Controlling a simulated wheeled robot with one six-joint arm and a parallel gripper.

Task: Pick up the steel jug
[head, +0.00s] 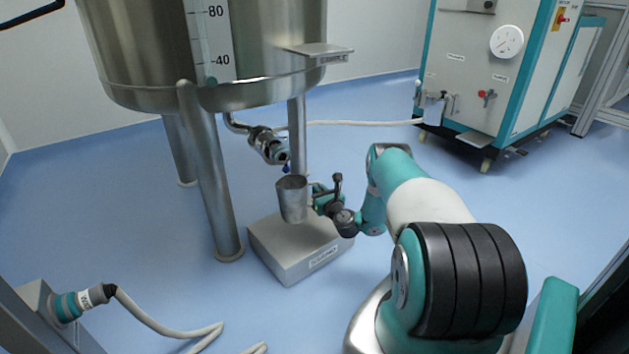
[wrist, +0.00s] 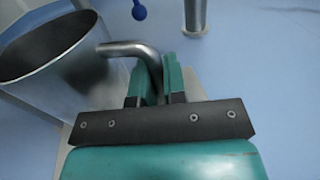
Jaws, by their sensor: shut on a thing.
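The steel jug (head: 292,200) is a shiny open-topped cup, upright at the steel block (head: 275,243). I cannot tell whether its base touches the block's top. My gripper (head: 317,198) reaches in from the right at the jug's handle side. In the wrist view the jug (wrist: 62,78) fills the left, with its wide mouth open. Its bent handle (wrist: 125,48) runs between the two green fingers of my gripper (wrist: 155,82), which are shut on it. The handle's lower part is hidden by the fingers.
A valve (head: 268,145) under the large steel tank (head: 260,60) hangs just above the jug, with a small blue tip (head: 287,168). A tank leg (head: 212,185) stands left of the block. A teal-and-white cabinet (head: 470,70) stands back right. A hose (head: 165,325) lies front left.

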